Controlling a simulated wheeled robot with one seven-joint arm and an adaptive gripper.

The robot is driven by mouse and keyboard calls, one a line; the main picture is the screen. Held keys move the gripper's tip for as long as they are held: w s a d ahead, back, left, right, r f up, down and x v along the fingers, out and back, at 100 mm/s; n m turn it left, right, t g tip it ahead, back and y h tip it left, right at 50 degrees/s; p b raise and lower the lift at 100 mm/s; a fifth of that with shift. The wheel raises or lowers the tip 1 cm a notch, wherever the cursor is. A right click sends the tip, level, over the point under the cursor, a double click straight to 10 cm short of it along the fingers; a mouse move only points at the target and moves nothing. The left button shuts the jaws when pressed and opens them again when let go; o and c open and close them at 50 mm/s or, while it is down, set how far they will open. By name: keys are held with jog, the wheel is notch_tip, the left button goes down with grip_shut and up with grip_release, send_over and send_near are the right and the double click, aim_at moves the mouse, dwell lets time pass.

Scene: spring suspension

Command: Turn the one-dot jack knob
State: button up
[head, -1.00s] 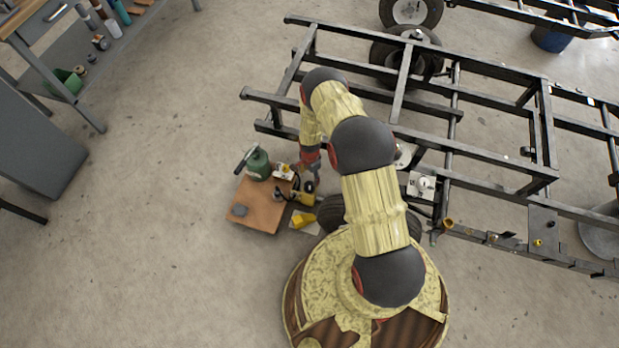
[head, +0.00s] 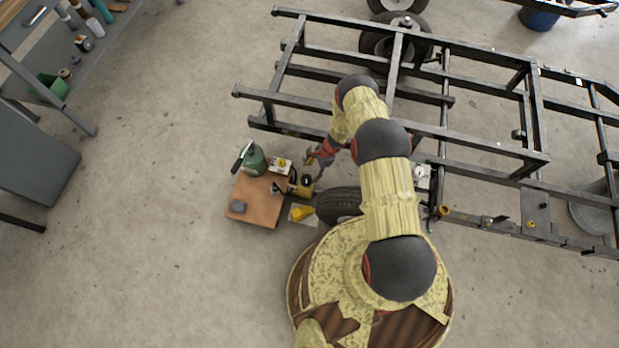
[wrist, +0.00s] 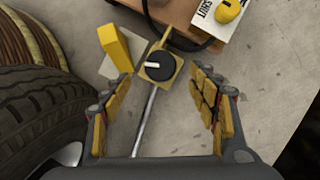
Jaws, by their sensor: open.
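A yellow jack block with a round black knob (wrist: 157,66) lies between and just beyond my fingertips in the wrist view. The knob has a white pointer mark; I cannot make out any dots on it. A metal rod runs from the block toward my palm. In the head view the yellow jack (head: 303,188) stands at the right edge of the brown board. My gripper (wrist: 161,80) is open and empty, its padded fingers to either side of the knob's line and apart from it. In the head view my gripper (head: 313,161) is just above the jack, small and partly blurred.
A yellow wedge (wrist: 117,46) stands left of the jack, with a tire (wrist: 42,125) at far left. A white box with a yellow knob (wrist: 229,11) is at upper right. The brown board (head: 257,205) carries a green canister (head: 254,160). The black frame (head: 450,150) lies right.

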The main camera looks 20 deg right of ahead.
aim_at(306, 179)
jog(key=b+x, duration=0.3)
jog(key=x, duration=0.4)
jog(key=shift+a+f, duration=0.1)
jog(key=shift+f, duration=0.3)
jog(key=shift+c, duration=1.4)
jog(key=c, duration=0.7)
jog(key=shift+c, duration=0.9)
